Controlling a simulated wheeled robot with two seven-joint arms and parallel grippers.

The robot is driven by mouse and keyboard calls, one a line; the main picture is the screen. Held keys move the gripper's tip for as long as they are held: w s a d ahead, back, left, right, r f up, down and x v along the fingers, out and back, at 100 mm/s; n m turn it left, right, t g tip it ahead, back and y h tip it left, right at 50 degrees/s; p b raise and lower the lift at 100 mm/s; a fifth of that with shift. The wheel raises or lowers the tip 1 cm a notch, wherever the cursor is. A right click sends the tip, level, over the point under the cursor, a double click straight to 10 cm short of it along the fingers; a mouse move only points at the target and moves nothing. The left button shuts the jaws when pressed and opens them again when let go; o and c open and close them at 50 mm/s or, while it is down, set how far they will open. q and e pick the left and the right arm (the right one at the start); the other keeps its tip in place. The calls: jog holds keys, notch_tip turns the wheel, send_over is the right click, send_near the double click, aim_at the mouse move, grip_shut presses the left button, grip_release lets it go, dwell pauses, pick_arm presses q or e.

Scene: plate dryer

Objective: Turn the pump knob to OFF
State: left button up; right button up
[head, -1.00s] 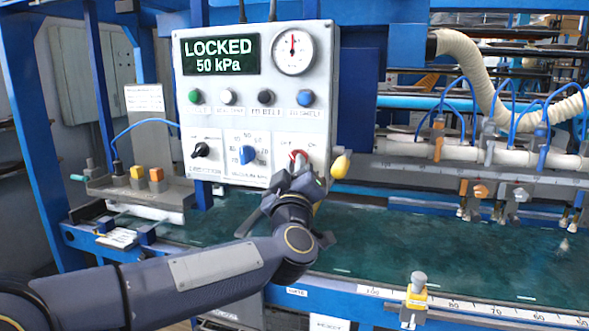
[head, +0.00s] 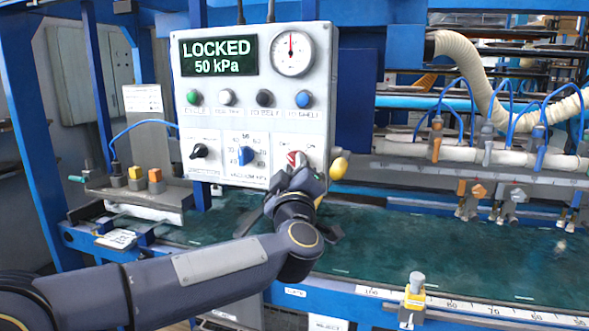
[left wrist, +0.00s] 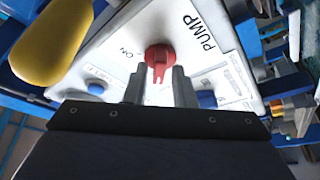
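The red pump knob (head: 293,158) is at the lower right of the white control panel (head: 225,111). In the left wrist view the knob (left wrist: 159,57) shows its pointer downward, away from the ON label at its left; it appears to point toward the OFF side. My left gripper (left wrist: 158,72) faces the panel, its two fingers apart on either side of the pointer with small gaps. In the head view my left gripper (head: 298,172) covers the knob's lower part. The display (head: 218,56) reads LOCKED, 50 kPa. My right gripper is not in view.
A yellow knob-like part (head: 339,167) sticks out close to the right of my gripper. A blue vacuum knob (head: 245,155) and a black direction knob (head: 199,151) are to the left. The green belt (head: 400,237) below is mostly clear.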

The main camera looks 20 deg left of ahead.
pick_arm(q)
jog(key=shift+o, duration=0.8)
jog(key=v, duration=0.7)
jog(key=shift+s+f+b, duration=0.15)
jog(key=shift+s+b, duration=0.2)
jog(key=shift+s, duration=0.05)
